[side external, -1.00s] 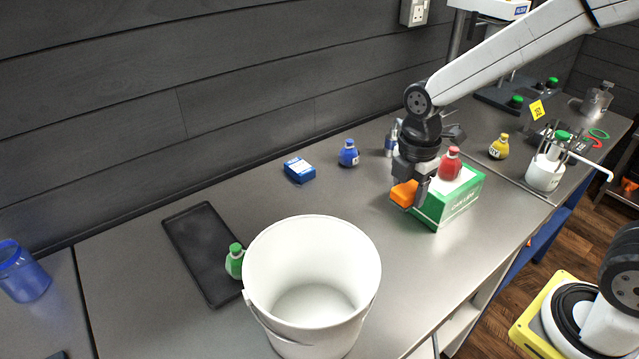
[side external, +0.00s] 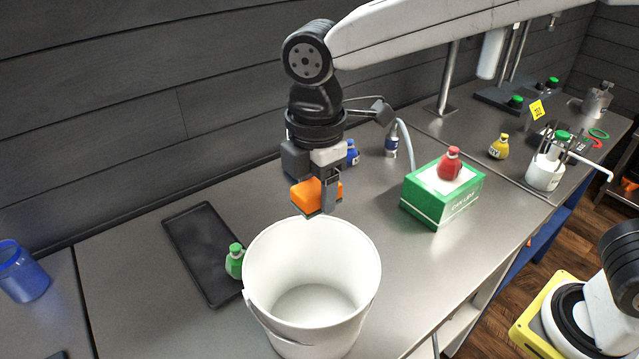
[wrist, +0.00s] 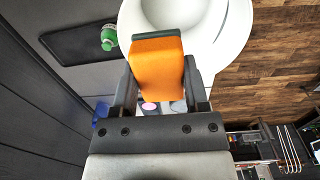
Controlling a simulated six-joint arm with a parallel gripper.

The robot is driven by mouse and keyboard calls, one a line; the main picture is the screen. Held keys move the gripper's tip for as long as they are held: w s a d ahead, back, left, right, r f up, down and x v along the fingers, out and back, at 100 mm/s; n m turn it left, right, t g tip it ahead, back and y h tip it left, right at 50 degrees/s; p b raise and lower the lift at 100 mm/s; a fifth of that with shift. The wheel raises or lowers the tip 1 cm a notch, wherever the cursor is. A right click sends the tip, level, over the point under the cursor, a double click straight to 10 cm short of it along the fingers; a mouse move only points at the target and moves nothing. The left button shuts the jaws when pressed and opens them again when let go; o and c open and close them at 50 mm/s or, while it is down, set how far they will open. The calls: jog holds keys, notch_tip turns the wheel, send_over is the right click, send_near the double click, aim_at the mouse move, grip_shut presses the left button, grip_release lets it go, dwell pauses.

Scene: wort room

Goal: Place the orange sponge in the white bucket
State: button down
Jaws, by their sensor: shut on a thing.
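My gripper (side external: 318,196) is shut on the orange sponge (side external: 307,195), which has a dark face on one side. It holds the sponge in the air, near the back rim of the white bucket (side external: 262,285) in the side view. The bucket stands open on the bench and its visible inside is empty. In the wrist view, the sponge (wrist: 157,66) sits between the two fingers of the gripper (wrist: 158,85), and its far end overlaps the bucket (wrist: 240,20).
A green bottle (side external: 235,262) stands close beside the bucket, by a black tray (side external: 205,250). A green box (side external: 440,200) carries a red bottle (side external: 449,164). A blue jar (side external: 22,272) stands at the far left. The bench right of the bucket is clear.

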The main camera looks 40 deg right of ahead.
jog(key=shift+a+r, duration=0.1)
jog(key=shift+a, duration=0.05)
notch_tip(320, 180, down, 18)
dwell(1.2)
jog(key=shift+f, duration=0.6)
jog(key=shift+c, duration=1.9)
grip_release()
notch_tip(320, 180, up, 13)
jog(key=shift+r, duration=0.1)
